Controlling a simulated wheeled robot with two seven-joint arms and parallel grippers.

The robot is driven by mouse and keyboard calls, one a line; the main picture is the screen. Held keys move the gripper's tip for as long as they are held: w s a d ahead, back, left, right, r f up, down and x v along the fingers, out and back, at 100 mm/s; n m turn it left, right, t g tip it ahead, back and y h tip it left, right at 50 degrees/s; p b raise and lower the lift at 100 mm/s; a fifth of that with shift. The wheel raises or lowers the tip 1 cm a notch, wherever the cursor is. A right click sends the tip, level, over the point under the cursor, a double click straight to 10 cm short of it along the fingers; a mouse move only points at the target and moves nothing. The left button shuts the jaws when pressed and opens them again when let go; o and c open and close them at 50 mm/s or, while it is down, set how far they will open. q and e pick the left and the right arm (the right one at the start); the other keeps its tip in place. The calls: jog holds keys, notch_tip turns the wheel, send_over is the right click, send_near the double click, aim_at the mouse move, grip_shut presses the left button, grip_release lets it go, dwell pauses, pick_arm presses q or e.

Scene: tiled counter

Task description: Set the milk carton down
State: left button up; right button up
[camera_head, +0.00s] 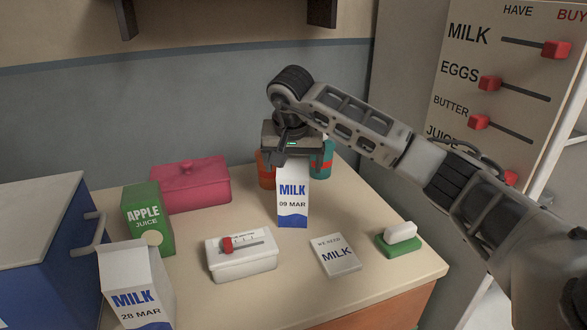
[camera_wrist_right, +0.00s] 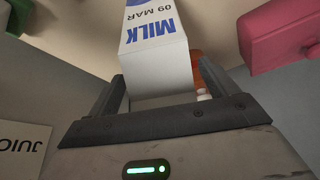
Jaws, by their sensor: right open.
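A white milk carton marked 09 MAR (camera_head: 292,204) stands upright on the counter, towards the back middle. My right gripper (camera_head: 295,157) is above it, with its fingers at the carton's top. In the right wrist view the carton (camera_wrist_right: 155,45) sits between the two open fingers (camera_wrist_right: 163,90). The carton's top is hidden by the gripper in the head view. A second milk carton, marked 28 MAR (camera_head: 135,284), stands at the front left. My left gripper is not in view.
Orange (camera_head: 266,170) and teal (camera_head: 322,160) containers stand close behind the carton. A pink box (camera_head: 190,186), green juice carton (camera_head: 147,218), white box with a red slider (camera_head: 242,262), milk note (camera_head: 335,255) and green-based white block (camera_head: 400,238) surround it.

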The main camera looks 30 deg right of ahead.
jog(key=v, duration=0.9)
jog(key=shift+r, duration=0.45)
